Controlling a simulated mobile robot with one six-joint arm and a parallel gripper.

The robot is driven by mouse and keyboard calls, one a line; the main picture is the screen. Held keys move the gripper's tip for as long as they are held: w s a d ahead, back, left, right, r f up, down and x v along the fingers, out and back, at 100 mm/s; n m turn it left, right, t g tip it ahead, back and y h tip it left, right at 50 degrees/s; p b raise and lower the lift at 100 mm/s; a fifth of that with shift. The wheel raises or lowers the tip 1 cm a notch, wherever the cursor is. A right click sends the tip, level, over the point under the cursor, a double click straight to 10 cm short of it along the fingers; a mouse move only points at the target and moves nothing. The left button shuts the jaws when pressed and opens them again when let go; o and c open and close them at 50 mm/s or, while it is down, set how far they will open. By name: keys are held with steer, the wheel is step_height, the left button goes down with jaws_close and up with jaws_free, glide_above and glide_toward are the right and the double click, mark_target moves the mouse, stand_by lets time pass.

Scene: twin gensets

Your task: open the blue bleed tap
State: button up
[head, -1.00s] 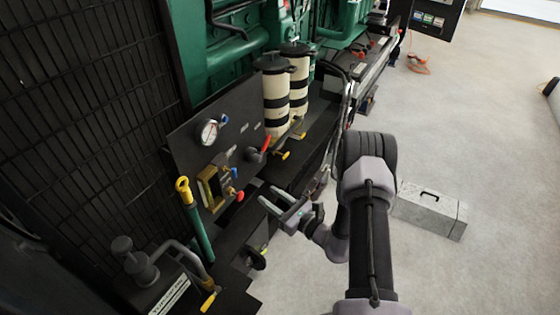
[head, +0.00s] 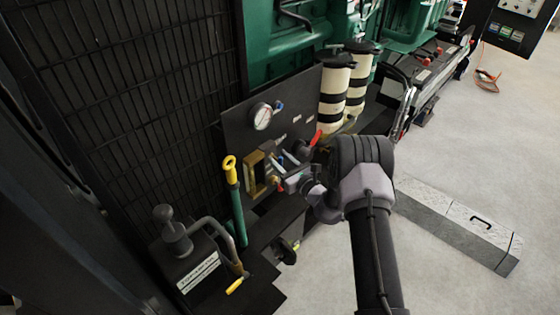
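A dark panel (head: 236,136) carries a round white gauge (head: 262,116) with a small blue tap (head: 278,107) at its upper right. A brass-framed block (head: 256,172) sits lower on the panel. Small blue and red handles lie beside the block, partly covered by my gripper. I cannot tell which blue handle is the bleed tap. My gripper (head: 282,162) is in front of the panel, just right of the brass block, with its two fingers apart and pointing at the panel. Whether a handle lies between the fingers is too small to tell.
A red lever (head: 316,138) is right of my gripper, near two cream-and-black cylinders (head: 335,92). A yellow-topped green handle (head: 234,190) and a black pump with a bent pipe (head: 174,232) stand at lower left.

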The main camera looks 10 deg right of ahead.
jaws_close()
steer(key=shift+f+n+b, duration=0.35)
steer(key=shift+n+b, duration=0.25)
steer(key=shift+b, duration=0.3)
steer(key=shift+a+f+n+b, duration=0.1)
steer(key=shift+f+n+b, duration=0.05)
steer(key=shift+n+b, duration=0.7)
steer(key=shift+s+n+t+y+b, duration=0.15)
steer(key=shift+n+t+y+b, duration=0.2)
steer(key=shift+n+b, duration=0.8)
steer(key=shift+a+r, duration=0.1)
steer(key=shift+r, duration=0.3)
jaws_free()
